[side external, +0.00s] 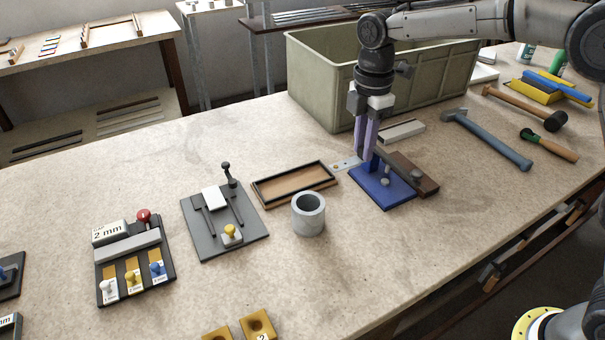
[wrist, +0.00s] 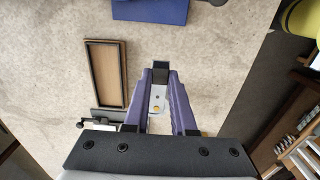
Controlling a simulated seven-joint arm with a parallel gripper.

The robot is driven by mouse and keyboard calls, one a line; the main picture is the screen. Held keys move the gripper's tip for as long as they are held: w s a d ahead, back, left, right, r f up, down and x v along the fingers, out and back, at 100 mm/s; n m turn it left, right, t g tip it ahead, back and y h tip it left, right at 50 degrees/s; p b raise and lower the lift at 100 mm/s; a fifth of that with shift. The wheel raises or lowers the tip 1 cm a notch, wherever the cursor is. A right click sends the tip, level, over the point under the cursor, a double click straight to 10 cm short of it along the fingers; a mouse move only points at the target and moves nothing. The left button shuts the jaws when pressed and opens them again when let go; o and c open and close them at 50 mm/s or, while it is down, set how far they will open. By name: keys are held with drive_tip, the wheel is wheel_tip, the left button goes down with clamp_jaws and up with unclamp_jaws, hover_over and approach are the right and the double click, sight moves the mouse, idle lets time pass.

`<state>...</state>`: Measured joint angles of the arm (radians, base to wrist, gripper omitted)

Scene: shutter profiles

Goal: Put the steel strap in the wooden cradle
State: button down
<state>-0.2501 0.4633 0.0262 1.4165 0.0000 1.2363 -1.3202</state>
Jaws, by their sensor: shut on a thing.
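My gripper (side external: 369,158) has purple fingers pointing down and is shut on the steel strap (side external: 345,163), a small pale metal piece with holes. The strap sticks out to the left of the fingertips in the side view. In the wrist view the strap (wrist: 157,96) shows between the fingers, with a yellow spot on it or seen through it; its far end is hidden by the fingertips. The shallow wooden tray with a dark rim, which looks like the wooden cradle (side external: 293,184), lies left of the gripper and looks empty. It also shows in the wrist view (wrist: 106,73).
A blue plate (side external: 383,188) with pegs and a brown block (side external: 415,172) appear behind and beside the fingers. A grey ring (side external: 308,213) stands in front of the tray. A grey fixture (side external: 222,220) with an upright black knob lies left. A large green bin (side external: 330,95) stands behind.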

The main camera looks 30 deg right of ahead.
drive_tip(key=w+a+f, duration=0.2)
drive_tip(key=w+f, duration=0.2)
drive_tip(key=w, duration=0.3)
hover_over(316, 175)
wheel_tip(316, 175, down, 5)
drive_tip(key=shift+s+r, duration=0.1)
drive_tip(key=shift+s, duration=0.05)
drive_tip(key=shift+w+f, duration=0.3)
drive_tip(key=shift+f, duration=1.6)
drive_tip(key=shift+f, duration=0.15)
drive_tip(key=c, duration=1)
unclamp_jaws()
